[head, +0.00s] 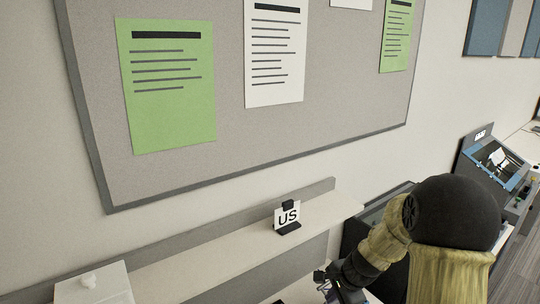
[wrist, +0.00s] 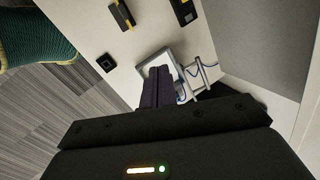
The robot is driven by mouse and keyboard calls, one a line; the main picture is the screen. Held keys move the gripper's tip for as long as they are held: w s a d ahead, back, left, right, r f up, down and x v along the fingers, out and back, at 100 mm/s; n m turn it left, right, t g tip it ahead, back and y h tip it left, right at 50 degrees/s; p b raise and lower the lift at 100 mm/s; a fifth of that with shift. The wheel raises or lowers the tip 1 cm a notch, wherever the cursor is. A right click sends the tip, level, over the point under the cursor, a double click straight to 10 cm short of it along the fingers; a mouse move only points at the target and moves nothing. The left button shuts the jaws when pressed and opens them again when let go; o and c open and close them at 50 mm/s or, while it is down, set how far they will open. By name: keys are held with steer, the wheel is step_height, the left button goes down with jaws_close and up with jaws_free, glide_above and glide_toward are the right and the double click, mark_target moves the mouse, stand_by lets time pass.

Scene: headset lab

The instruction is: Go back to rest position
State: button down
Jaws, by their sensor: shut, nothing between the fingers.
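My gripper (wrist: 158,72) shows in the wrist view with its dark fingers together and nothing between them. It is over a white tabletop (wrist: 135,45), with a light grey device (wrist: 172,59) just beyond the fingertips. I cannot tell whether the fingers touch the device. In the head view my arm reaches in at the lower right, bent at a dark round joint, and its lower end is cut off by the bottom edge.
A white box (head: 95,285) is at lower left. Black items (wrist: 121,14) lie on the tabletop. A teal chair (wrist: 38,38) stands beside it. A blue-framed device (head: 495,162) stands far right.

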steer(key=s+a+r+n+h+b, duration=0.1)
steer(key=s+r+n+h+b, duration=0.1)
steer(key=s+n, duration=1.2)
steer(key=shift+s+a+g+h+b, duration=0.3)
steer(key=shift+s+b, duration=0.5)
steer(key=shift+s, duration=0.3)
steer(key=shift+w+a, duration=0.25)
steer(key=shift+s, duration=0.1)
